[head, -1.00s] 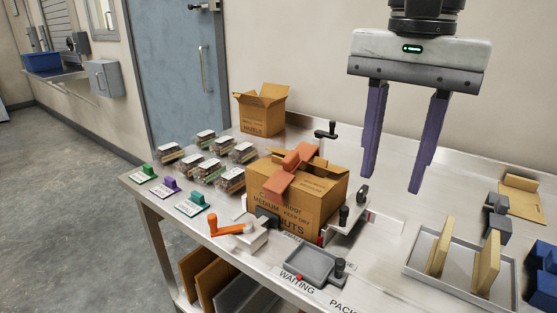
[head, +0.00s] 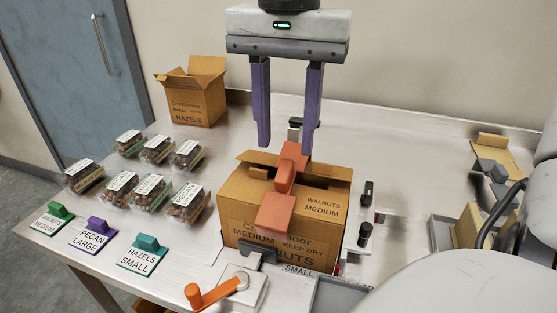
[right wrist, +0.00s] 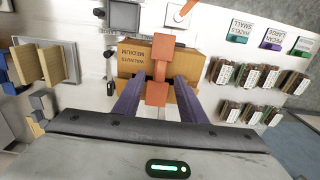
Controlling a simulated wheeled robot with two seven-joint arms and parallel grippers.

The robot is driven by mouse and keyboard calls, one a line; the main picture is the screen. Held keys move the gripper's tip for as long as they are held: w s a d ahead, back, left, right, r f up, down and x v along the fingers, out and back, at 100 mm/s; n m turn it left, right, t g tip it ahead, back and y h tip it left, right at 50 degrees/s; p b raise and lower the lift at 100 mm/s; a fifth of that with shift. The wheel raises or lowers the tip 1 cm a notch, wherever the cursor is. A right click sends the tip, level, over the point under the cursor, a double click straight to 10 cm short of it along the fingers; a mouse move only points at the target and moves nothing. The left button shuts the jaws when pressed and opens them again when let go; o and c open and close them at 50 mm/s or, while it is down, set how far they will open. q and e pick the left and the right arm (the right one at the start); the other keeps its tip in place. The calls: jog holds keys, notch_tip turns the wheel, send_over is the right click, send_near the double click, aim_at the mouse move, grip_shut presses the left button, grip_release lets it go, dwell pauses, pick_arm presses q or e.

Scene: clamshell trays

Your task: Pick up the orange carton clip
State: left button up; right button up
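The orange carton clip (head: 276,208) straddles the top of the walnuts carton (head: 322,205), with one flat pad hanging over the front face and a raised block behind it. In the right wrist view the clip (right wrist: 159,68) lies between the finger lines. My right gripper (head: 286,148) is open, its two purple fingers pointing down just above and behind the clip's raised block, one on either side. No contact is clearly visible. It also shows in the right wrist view (right wrist: 158,80), empty. My left gripper is not in view.
An open hazels carton (head: 190,98) stands at the back left. Several packed clamshell trays (head: 148,192) and label stands (head: 142,252) sit left of the walnuts carton. An orange-handled lever (head: 215,293) is at its front; black-knobbed fixtures (head: 365,230) stand at its right.

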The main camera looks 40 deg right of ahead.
aim_at(284, 169)
jog(key=shift+w+f, duration=0.15)
jog(key=shift+f, duration=3.05)
grip_shut()
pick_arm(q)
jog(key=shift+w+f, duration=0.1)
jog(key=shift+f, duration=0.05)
pick_arm(e)
jog(key=shift+r, duration=0.15)
pick_arm(q)
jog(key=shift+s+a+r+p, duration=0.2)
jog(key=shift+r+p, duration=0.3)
jog(key=shift+p, duration=0.4)
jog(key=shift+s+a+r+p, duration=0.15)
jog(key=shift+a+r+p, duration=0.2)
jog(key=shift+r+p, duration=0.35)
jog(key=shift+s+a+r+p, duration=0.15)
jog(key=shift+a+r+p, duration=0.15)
jog(key=shift+p, duration=0.75)
pick_arm(e)
notch_tip(284, 169, up, 28)
